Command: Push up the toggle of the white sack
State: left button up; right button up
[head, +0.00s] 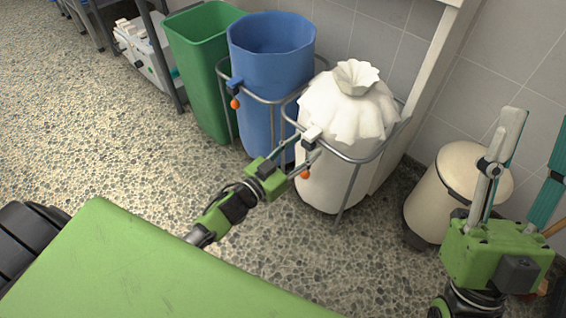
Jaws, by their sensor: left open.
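The white sack (346,112) hangs in a metal wire stand, its top gathered into a ruffled neck. A white block-shaped piece (312,135), apparently its toggle, sits at the stand's front left, with an orange ball (305,174) below it. My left gripper (307,148) is open, its fingers reaching up and right to just around or in front of the space between block and ball. I cannot tell whether it touches either. My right gripper (534,145) is at the right edge, fingers pointing up, spread apart and empty.
A blue sack (271,90) with a blue block and orange ball stands left of the white sack, beside a green bin (203,70). A beige pedal bin (440,205) stands right. A shelf with a white box (140,50) is at back left. Speckled floor is open at left.

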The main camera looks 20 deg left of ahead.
pick_arm(q)
jog(key=v, duration=0.9)
jog(key=shift+s, duration=0.3)
jog(key=shift+a+r, duration=0.1)
